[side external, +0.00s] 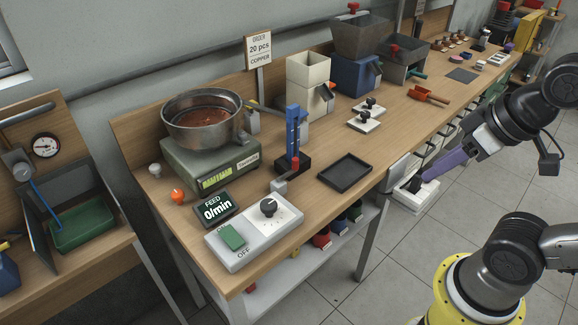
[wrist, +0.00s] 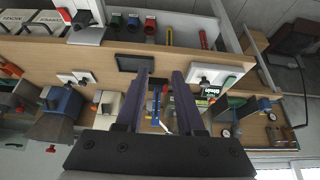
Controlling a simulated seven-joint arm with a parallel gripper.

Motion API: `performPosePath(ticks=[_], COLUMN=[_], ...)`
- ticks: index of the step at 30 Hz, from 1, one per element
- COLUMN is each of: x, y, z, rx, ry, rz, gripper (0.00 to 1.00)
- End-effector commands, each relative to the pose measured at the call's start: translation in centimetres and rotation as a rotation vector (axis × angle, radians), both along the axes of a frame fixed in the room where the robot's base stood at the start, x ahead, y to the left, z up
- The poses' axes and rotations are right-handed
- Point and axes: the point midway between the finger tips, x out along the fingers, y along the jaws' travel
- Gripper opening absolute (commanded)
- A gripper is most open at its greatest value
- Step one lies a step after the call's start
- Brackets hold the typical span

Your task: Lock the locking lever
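No part is marked as the locking lever, and I cannot tell which one it is. A white box with a black handle-like part (side external: 416,196) sits low at the bench's front edge; it also shows in the wrist view (wrist: 87,36). A blue upright post on a black base (side external: 293,135) stands mid-bench, with a small grey handled part (side external: 281,186) in front. My gripper (side external: 430,174) has purple fingers and hangs off the bench's front side, overlapping the white box in the picture; contact is unclear. In the wrist view my gripper (wrist: 163,78) is open, with nothing held between its fingers.
A control panel with green switch and black dial (side external: 254,231) sits at the near bench end. A black tray (side external: 345,173), a scale with a metal pan (side external: 202,120), hoppers (side external: 308,84) and a white plate with black knobs (side external: 366,115) occupy the bench.

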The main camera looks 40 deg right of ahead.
Motion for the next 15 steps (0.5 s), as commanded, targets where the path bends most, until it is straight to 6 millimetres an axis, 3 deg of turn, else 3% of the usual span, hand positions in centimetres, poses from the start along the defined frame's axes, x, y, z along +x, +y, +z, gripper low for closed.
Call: performPosePath(ticks=[1,3,6,15], x=[0.0,0.2,2.2,11.1], y=[0.0,0.1,0.4,1.5], z=[0.0,0.3,2.6,6.5], rx=[-0.005,-0.017,-0.038,-0.074], ry=[-0.002,-0.012,-0.075,-0.092], rz=[0.01,0.038,0.105,0.258], gripper=[0.27,0.14,0.0,0.0])
